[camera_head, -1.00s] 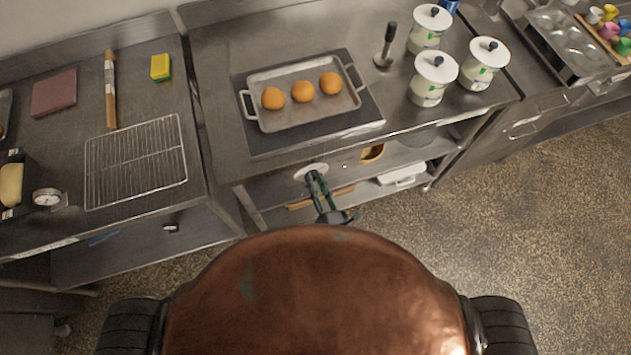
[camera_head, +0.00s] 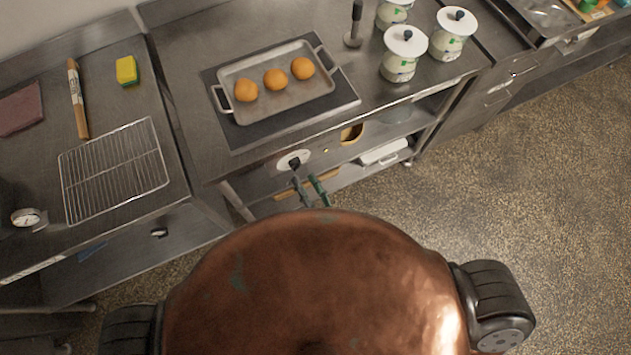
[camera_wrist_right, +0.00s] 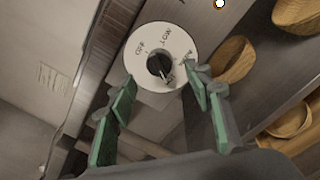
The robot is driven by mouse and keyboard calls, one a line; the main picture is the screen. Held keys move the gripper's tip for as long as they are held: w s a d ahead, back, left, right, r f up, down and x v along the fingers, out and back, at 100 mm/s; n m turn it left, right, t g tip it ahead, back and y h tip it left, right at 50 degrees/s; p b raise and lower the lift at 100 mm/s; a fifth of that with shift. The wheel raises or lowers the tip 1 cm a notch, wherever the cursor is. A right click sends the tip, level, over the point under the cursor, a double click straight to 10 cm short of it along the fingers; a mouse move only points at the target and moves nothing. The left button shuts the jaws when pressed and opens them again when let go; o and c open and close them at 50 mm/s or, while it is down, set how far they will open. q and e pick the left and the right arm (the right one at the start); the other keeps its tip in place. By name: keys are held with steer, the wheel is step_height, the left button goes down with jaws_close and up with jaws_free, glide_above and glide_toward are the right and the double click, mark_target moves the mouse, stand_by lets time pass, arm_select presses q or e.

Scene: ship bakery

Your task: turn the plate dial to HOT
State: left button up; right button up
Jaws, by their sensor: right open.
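The plate dial is a white disc (camera_head: 290,163) with a black knob (camera_head: 294,163) on the counter's front face, below the dark plate (camera_head: 342,98). In the right wrist view the dial (camera_wrist_right: 141,47) carries small dark markings around its black knob (camera_wrist_right: 158,66). The knob's pointer seems to face the lower edge of the disc; which label it marks I cannot tell. My right gripper (camera_head: 305,185) is open just in front of the dial. In the wrist view its green-padded fingers (camera_wrist_right: 160,84) stand apart on either side below the knob, apparently not touching it. My left gripper is out of view.
A metal tray (camera_head: 243,117) with three round buns (camera_head: 275,79) sits on the plate. White lidded canisters (camera_head: 402,67) stand to the right. A wire rack (camera_head: 112,172) and gauge (camera_head: 26,217) lie left. Wooden bowls (camera_wrist_right: 236,63) are on the shelf below.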

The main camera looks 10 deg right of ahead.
steer(key=v, duration=0.7)
stand_by(0.4)
